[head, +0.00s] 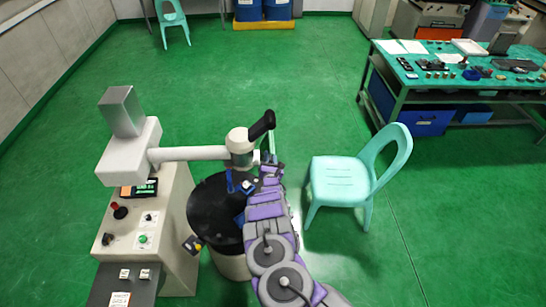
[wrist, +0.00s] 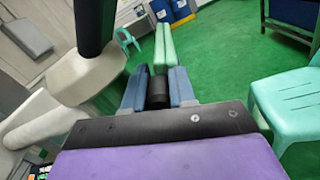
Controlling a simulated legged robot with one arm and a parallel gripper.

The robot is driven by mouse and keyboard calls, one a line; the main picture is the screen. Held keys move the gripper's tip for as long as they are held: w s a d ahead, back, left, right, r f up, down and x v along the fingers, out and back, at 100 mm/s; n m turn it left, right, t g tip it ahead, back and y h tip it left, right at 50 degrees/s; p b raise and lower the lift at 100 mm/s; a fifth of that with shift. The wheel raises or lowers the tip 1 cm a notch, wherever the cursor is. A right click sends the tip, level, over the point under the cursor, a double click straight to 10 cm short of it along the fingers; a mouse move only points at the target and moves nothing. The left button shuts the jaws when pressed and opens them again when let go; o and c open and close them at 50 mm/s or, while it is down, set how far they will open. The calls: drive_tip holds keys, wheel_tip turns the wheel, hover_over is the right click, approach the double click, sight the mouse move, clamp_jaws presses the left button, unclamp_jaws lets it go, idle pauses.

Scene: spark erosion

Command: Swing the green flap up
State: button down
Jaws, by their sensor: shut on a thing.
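The green flap (wrist: 164,46) shows in the wrist view as a long, narrow pale-green piece standing out past my gripper (wrist: 160,76). The gripper's two blue-grey fingers lie on either side of its near end and are shut on it. A short black cylinder (wrist: 158,92) sits between the fingers; I cannot tell what it belongs to. In the head view, the flap (head: 272,141) is a thin pale-green strip beside the machine's black-tipped head. My gripper (head: 271,158) is just below it, small and partly hidden.
The white machine (head: 150,205) with its control panel stands left, its horizontal arm (head: 190,153) reaching towards my gripper. A black-topped drum (head: 208,205) stands below. A mint chair (head: 340,180) is close on the right. A green workbench (head: 440,90) stands farther right.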

drive_tip(key=shift+s+f, duration=0.1)
drive_tip(key=shift+f, duration=0.1)
drive_tip(key=c, duration=1.1)
unclamp_jaws()
drive_tip(key=shift+a+f, duration=0.1)
drive_tip(key=shift+f, duration=0.05)
drive_tip(key=shift+o, duration=0.9)
drive_tip(key=shift+a, duration=0.1)
drive_tip(key=shift+d, duration=0.2)
drive_tip(key=shift+s+d, duration=0.1)
drive_tip(key=shift+s, duration=0.35)
drive_tip(key=s, duration=1.6)
drive_tip(key=shift+s, duration=0.1)
